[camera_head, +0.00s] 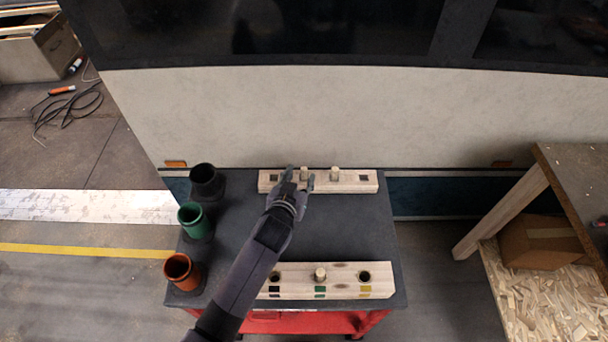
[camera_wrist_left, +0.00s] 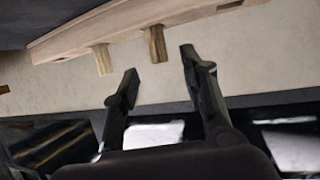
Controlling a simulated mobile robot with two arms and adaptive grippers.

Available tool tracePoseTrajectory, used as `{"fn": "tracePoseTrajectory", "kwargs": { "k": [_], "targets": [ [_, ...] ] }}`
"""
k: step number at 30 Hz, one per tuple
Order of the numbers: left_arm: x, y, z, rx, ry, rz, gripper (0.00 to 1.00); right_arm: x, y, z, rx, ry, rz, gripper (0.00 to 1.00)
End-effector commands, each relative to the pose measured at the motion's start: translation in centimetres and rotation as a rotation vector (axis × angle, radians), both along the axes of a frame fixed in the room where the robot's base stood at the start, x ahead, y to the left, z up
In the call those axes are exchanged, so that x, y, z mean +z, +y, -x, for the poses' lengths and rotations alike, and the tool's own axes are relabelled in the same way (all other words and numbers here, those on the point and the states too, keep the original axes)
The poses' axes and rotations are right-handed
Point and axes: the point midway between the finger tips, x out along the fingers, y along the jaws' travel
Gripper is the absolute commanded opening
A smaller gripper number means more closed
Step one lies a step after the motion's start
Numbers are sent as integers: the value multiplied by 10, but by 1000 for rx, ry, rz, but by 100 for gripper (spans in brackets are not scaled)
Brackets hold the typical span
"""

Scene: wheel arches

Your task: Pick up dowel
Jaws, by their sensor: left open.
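A pale wooden block (camera_head: 350,182) lies at the back of the dark tabletop with two upright dowels. One dowel (camera_head: 304,174) stands near the block's middle, the other dowel (camera_head: 334,173) to its right. A third dowel (camera_head: 320,274) stands in the middle of the front block (camera_head: 299,289). My left gripper (camera_head: 300,178) is open and empty over the back block, at the middle dowel. In the left wrist view, one dowel (camera_wrist_left: 157,44) shows between the spread fingertips (camera_wrist_left: 160,66), apparently beyond them. The other dowel (camera_wrist_left: 103,59) is left of the fingers. My right gripper is not in view.
Black (camera_head: 204,178), green (camera_head: 191,216) and orange (camera_head: 179,268) cups stand along the table's left edge. The front block has open holes on both sides of its dowel. A pale vehicle panel (camera_head: 330,115) rises behind the table (camera_head: 345,232). A workbench (camera_head: 575,175) is at the right.

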Motion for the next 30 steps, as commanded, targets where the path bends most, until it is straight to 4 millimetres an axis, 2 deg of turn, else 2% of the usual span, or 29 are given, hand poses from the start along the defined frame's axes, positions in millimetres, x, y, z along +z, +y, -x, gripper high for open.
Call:
{"fn": "tracePoseTrajectory", "kwargs": {
  "k": [5, 14, 23, 30],
  "targets": [
    [-5, -3, -12, 0, 0, 1, 40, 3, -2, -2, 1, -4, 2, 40],
    [-21, -11, -43, 0, 0, 1, 40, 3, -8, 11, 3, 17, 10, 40],
    [-23, -12, -46, -1, -1, 2, 40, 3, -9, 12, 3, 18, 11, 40],
    [-23, -12, -46, -1, 0, 1, 26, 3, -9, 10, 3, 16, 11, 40]
  ]
}}
